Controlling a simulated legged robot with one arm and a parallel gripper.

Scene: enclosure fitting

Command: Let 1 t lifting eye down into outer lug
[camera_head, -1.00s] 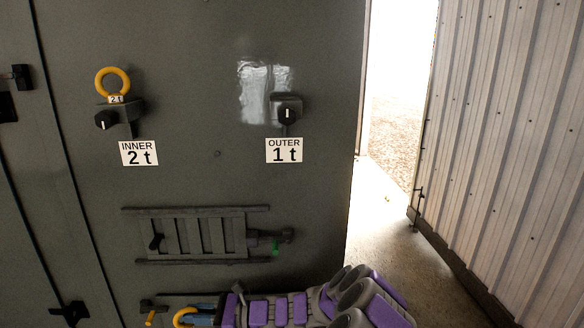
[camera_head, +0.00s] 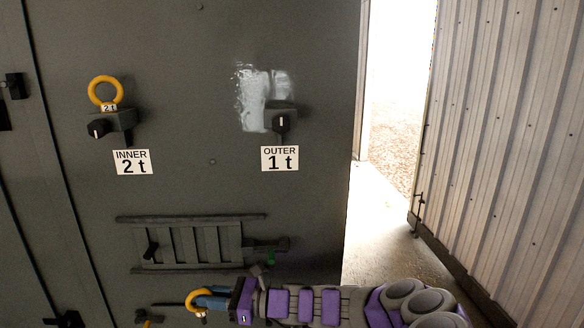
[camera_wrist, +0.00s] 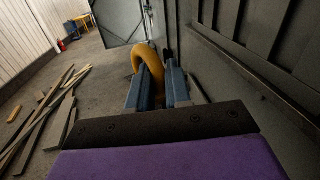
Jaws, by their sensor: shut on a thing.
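The outer lug (camera_head: 281,117) is a dark block with a black knob, above the label OUTER 1 t (camera_head: 280,158) on the grey panel. My gripper (camera_head: 205,299) is low in the head view, below the slatted frame. It is shut on a yellow lifting eye (camera_head: 193,300), whose ring sticks out past the fingertips. In the wrist view the eye (camera_wrist: 148,58) stands between the blue fingers (camera_wrist: 160,88); its lower part is hidden by them. The eye is well below and left of the outer lug.
A second yellow eye (camera_head: 105,90) tagged 2 t sits in the inner lug (camera_head: 122,118) at left. The slatted frame (camera_head: 195,244) juts from the panel just above my gripper. A bright doorway and ribbed wall (camera_head: 510,150) lie right. Loose planks (camera_wrist: 45,115) lie on the floor.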

